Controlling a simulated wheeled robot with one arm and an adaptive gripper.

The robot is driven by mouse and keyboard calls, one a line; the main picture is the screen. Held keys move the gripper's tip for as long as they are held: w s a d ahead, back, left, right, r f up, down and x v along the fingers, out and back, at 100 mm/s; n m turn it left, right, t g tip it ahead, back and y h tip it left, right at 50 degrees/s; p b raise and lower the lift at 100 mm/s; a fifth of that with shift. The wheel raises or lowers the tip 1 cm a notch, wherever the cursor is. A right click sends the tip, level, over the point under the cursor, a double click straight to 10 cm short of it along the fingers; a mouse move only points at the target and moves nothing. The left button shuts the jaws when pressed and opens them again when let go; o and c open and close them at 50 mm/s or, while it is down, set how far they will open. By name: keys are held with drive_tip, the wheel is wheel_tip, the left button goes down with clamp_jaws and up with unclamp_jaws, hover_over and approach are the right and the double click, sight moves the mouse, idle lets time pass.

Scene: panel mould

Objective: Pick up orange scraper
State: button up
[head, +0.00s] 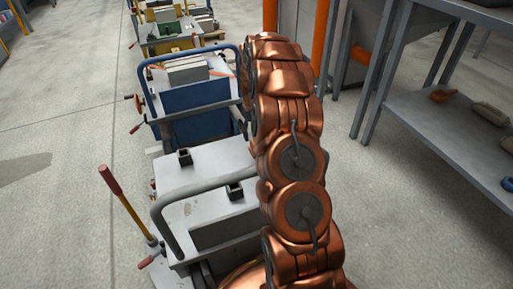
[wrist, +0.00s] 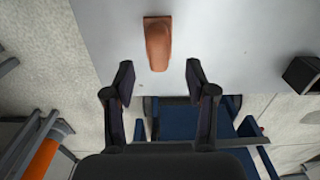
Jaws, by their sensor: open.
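An orange-brown block-like piece, taken to be the orange scraper (wrist: 158,45), lies on a flat light-grey surface (wrist: 230,30) at the top middle of the wrist view. My gripper (wrist: 160,82) is open and empty. Its two dark fingers are spread, and the scraper lies ahead of the fingertips, roughly centred between them and apart from both. In the head view I do not see this piece or my gripper; my copper-coloured arm covers part of the scene there.
A dark block (wrist: 303,74) stands on the grey surface to the right. A blue cart (head: 195,105) stands beyond the grey panel mould (head: 185,205), which has a bent rail and a red-handled lever (head: 125,205). A shelf (head: 430,130) with small items is at right.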

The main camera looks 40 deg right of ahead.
drive_tip(key=shift+f+b, duration=1.25)
drive_tip(key=shift+f, duration=1.45)
drive_tip(key=shift+c, duration=0.2)
clamp_jaws()
